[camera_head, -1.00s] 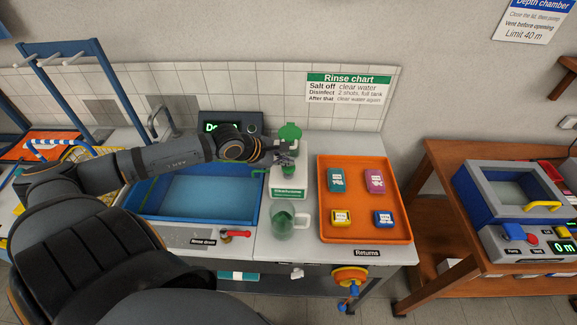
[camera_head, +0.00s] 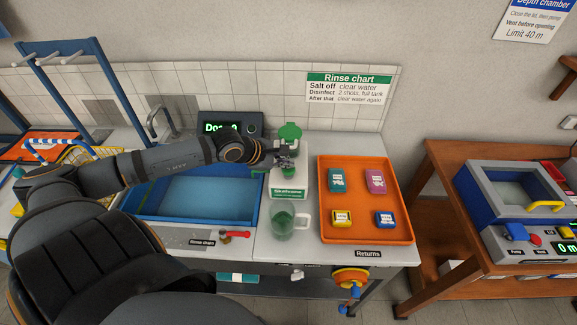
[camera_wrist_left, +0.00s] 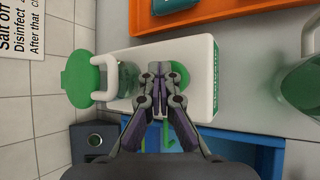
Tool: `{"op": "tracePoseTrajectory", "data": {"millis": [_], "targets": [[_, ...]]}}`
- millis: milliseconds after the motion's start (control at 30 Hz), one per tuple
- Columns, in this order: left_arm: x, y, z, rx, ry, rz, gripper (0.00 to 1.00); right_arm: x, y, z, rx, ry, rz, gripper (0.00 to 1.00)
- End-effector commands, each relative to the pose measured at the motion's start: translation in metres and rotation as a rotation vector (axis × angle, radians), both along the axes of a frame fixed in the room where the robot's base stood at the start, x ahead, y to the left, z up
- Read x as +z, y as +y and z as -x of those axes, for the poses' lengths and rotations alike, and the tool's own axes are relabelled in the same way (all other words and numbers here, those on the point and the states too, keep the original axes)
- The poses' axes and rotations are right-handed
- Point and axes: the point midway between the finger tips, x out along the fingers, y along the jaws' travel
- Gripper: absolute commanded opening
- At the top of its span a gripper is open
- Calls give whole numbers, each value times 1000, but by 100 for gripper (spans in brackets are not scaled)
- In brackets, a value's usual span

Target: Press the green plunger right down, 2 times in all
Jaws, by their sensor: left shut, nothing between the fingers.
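The green plunger (camera_wrist_left: 179,74) is a round green disc on top of the white dispenser (camera_wrist_left: 203,100), partly hidden under my left gripper (camera_wrist_left: 160,78). In the head view the dispenser (camera_head: 289,186) stands between the sink and the orange tray. My left gripper (camera_head: 288,158) is shut and empty, with its fingertips over the plunger's top. I cannot tell whether they touch it, or how far down the plunger is. A clear mug (camera_head: 289,222) with a green tint stands in front of the dispenser.
A green round flap (camera_head: 290,131) rises behind the plunger. The orange tray (camera_head: 366,240) with several small boxes is at the right. The blue-rimmed sink (camera_head: 165,216) lies under my left arm. A dark display (camera_head: 250,128) with green text stands behind.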

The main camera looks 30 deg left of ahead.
Motion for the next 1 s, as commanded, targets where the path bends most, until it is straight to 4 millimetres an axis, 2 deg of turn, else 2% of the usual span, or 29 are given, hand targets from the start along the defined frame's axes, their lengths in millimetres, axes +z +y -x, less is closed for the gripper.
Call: {"op": "tracePoseTrajectory", "data": {"millis": [533,833,1000], "targets": [[-9,1,0,1,3,-1,0,-7,0,0,0,0,0,40],[-8,1,1,1,3,-1,0,-6,0,0,0,0,0,40],[0,1,1,1,3,-1,0,1,0,0,0,0,0,40]]}}
